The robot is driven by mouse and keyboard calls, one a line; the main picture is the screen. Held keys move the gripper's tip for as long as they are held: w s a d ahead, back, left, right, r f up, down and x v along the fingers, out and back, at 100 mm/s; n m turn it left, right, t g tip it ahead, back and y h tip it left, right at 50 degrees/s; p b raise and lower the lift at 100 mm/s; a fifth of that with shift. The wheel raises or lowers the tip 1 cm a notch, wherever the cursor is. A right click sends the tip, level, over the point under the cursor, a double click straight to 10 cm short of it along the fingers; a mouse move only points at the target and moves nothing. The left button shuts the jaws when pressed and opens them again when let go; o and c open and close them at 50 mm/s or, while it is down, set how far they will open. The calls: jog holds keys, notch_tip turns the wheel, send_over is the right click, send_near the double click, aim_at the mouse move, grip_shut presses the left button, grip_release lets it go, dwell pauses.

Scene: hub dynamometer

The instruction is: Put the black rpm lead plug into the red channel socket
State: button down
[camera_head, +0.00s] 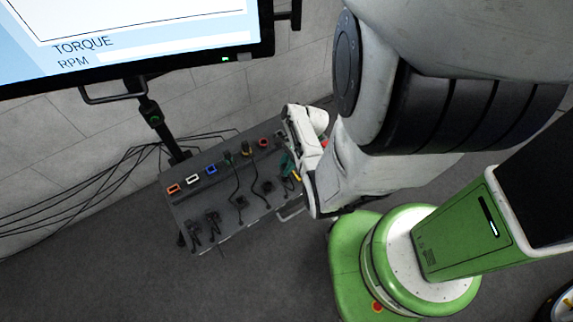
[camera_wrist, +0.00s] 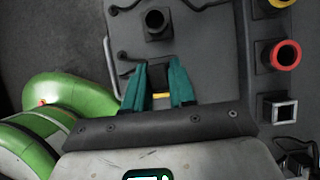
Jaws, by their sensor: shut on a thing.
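The red round socket (camera_head: 263,142) is in the back row of the grey bench panel. In the wrist view the red socket (camera_wrist: 285,55) is a red ring on a dark square base, right of my fingers, with its opening empty. My gripper (camera_wrist: 160,88), with teal fingers, is shut on a dark plug with a yellow band (camera_wrist: 160,95). The plug is mostly hidden between the fingers, so I cannot confirm its label. In the head view my gripper (camera_head: 291,168) is over the panel's right end, in front of and apart from the red socket.
A yellow round socket (camera_wrist: 279,3) and a pale square socket (camera_wrist: 281,110) flank the red one. A black round fitting (camera_wrist: 156,22) stands beyond my fingers. Orange (camera_head: 173,188), white (camera_head: 192,179) and blue (camera_head: 211,168) square sockets line the left. Black leads lie across the panel.

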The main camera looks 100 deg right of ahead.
jog(key=shift+r+p, duration=2.55)
jog(key=shift+p, duration=0.05)
